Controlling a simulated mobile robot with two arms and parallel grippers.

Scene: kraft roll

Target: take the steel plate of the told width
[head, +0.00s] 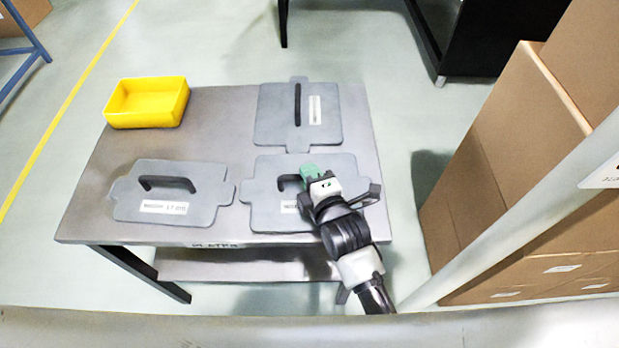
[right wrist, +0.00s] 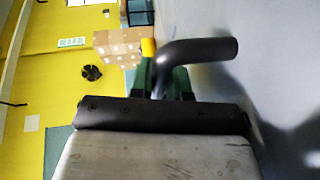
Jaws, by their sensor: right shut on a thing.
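Three grey steel plates with black bar handles lie flat on the metal table. One is the front left plate (head: 205,204), one the back plate (head: 272,115), one the front right plate (head: 265,185). Each has a white label; the print is too small to read surely, and my arm partly covers the front right one. My right gripper (head: 308,172), with green fingers, is shut on the front right plate's handle (head: 288,180). The handle (right wrist: 205,48) also shows between the fingers in the right wrist view. That plate appears to rest on the table. My left gripper is not in view.
A yellow bin (head: 148,103) stands at the table's back left corner. The table (head: 215,120) has bare room between the bin and the plates. Stacked cardboard boxes (head: 520,160) and a pale slanted post (head: 530,215) stand to the right. A black table (head: 500,35) is behind.

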